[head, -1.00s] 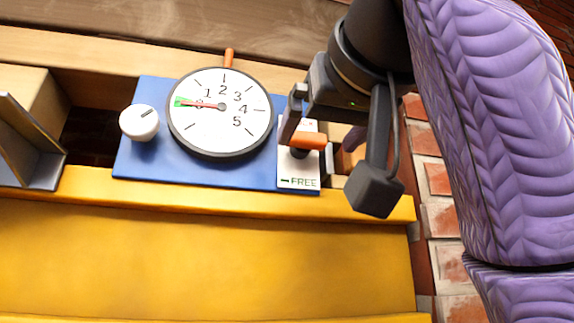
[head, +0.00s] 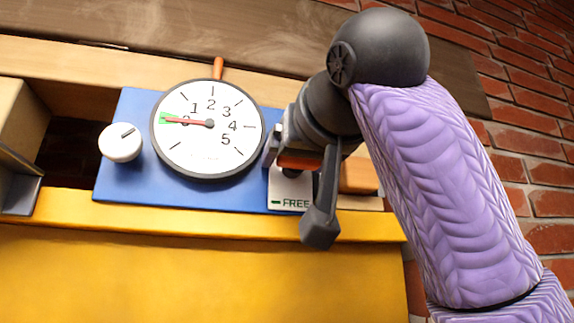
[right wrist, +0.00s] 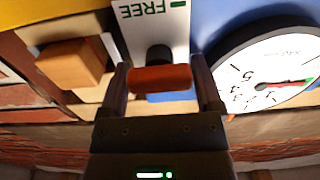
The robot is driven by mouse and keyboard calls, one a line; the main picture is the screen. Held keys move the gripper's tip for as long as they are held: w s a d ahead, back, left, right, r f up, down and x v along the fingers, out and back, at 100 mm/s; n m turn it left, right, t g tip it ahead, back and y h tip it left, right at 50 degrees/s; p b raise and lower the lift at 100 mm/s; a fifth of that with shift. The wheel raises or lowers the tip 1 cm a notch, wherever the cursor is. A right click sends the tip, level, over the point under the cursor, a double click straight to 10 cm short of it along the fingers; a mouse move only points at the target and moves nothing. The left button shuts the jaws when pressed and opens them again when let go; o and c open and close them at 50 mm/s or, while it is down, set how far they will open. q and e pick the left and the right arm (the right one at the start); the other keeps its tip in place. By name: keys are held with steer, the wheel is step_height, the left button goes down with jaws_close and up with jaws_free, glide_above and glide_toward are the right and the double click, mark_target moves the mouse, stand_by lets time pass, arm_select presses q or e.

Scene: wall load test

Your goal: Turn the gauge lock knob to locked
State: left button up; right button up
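The gauge lock knob is an orange bar (head: 298,161) on a white plate labelled FREE (head: 290,194), right of the round gauge (head: 207,150). My right gripper (head: 296,196) is at the knob and hides part of it in the head view. In the right wrist view the orange bar (right wrist: 160,79) lies between the two fingers of my right gripper (right wrist: 161,82), one at each end of the bar. The fingers are wide apart; whether they touch it is unclear. The gauge's red needle points left to a green mark. My left gripper is not in view.
A blue panel (head: 125,186) carries the gauge and a white dial knob (head: 121,142). A yellow ledge (head: 150,219) runs below it. A wooden block (head: 358,176) sits close to the right of my gripper. A brick wall (head: 520,150) is at the right.

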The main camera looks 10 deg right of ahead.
steer(key=c, duration=0.8)
steer(key=shift+n, duration=0.3)
steer(key=n, duration=0.3)
steer(key=shift+n+p, duration=0.3)
steer(key=n, duration=0.4)
steer(key=shift+a+n+p, duration=0.1)
steer(key=shift+n+p, duration=0.2)
steer(key=n+p, duration=0.1)
steer(key=n, duration=0.4)
steer(key=shift+a+f+n+p, duration=0.1)
steer(key=shift+n+p, duration=0.05)
steer(key=shift+n, duration=0.85)
steer(key=shift+f+n+p, duration=0.1)
steer(key=shift+n+p, duration=0.05)
steer(key=shift+n, duration=0.85)
